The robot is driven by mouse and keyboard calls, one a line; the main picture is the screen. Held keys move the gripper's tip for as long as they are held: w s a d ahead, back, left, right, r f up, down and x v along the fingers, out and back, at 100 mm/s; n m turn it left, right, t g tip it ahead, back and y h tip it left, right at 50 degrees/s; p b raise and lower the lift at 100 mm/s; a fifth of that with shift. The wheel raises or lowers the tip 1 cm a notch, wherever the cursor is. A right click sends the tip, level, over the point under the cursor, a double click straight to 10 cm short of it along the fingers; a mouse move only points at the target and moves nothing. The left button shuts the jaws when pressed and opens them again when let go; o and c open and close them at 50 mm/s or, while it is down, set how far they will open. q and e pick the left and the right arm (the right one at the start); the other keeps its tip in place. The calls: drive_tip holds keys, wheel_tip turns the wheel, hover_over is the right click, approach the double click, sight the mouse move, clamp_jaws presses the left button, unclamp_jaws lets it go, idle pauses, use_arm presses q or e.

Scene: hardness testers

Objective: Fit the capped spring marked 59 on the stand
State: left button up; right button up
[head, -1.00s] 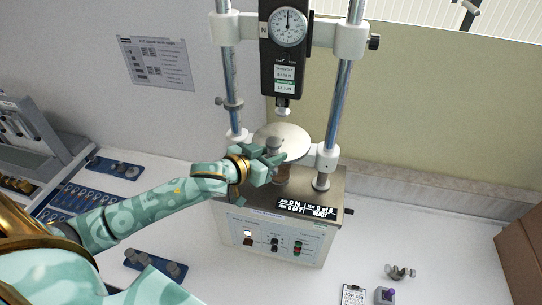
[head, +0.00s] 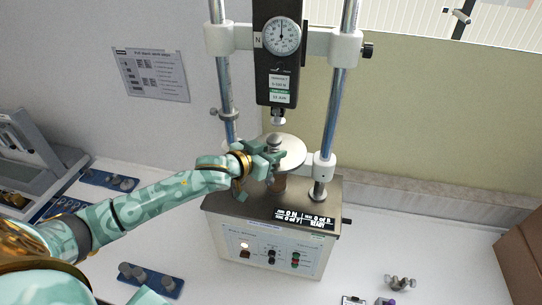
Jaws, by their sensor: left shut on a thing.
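The test stand (head: 270,235) is a white control box with a grey top and two steel columns. Its round plate (head: 295,152) sits between the columns, below the dial gauge (head: 281,36) and its probe tip (head: 278,116). My left gripper (head: 270,155) is at the left part of the plate, shut on a small grey capped piece (head: 274,140) that stands upright. The fingers hide its lower part, so I cannot tell whether it touches the plate. No number on it can be read. My right gripper is not in view.
A blue tray (head: 170,288) with grey capped pieces lies at the front left. More blue trays (head: 125,184) and a grey machine (head: 35,160) stand at the left. A metal part (head: 400,283) lies at the right. A brown box (head: 520,250) is at the right edge.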

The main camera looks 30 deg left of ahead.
use_arm(q)
drive_tip(key=shift+w+a+b, duration=0.25)
drive_tip(key=shift+w+b, duration=0.2)
drive_tip(key=shift+w, duration=0.4)
drive_tip(key=shift+w+a+b, duration=0.2)
drive_tip(key=shift+w+b, duration=0.25)
drive_tip(key=shift+w, duration=0.45)
drive_tip(key=shift+w+a+b, duration=0.25)
drive_tip(key=shift+w+b, duration=0.2)
drive_tip(key=shift+w, duration=0.4)
drive_tip(key=shift+f, duration=0.35)
drive_tip(key=shift+f, duration=0.15)
drive_tip(key=shift+s+p, duration=0.15)
drive_tip(key=shift+p, duration=0.7)
drive_tip(key=o, duration=1.5)
